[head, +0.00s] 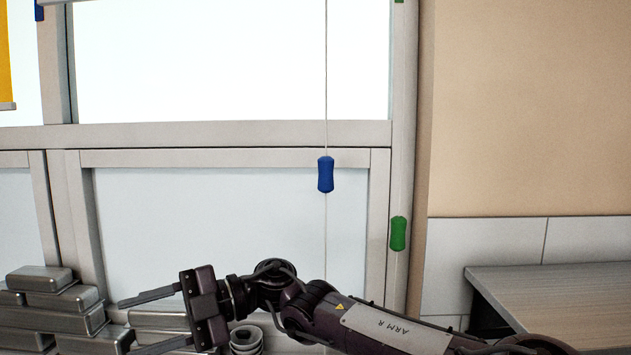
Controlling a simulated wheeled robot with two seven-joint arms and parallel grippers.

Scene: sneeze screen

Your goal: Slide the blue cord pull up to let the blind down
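The blue cord pull (325,174) hangs on a thin vertical cord (326,80) in front of the window frame, right of the middle of the head view. My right gripper (128,326) is low on the left, its arm coming in from the lower right. Its two fingers point left and are spread apart with nothing between them. It is well below and to the left of the blue pull, not touching it. My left gripper is not in view. The blind itself cannot be made out clearly.
A green cord pull (398,233) hangs to the right of the blue one. Stacked metal containers (62,300) and bowls (246,338) are at the lower left, near my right gripper. A wooden-topped table (560,290) is at the right. The space around the blue pull is clear.

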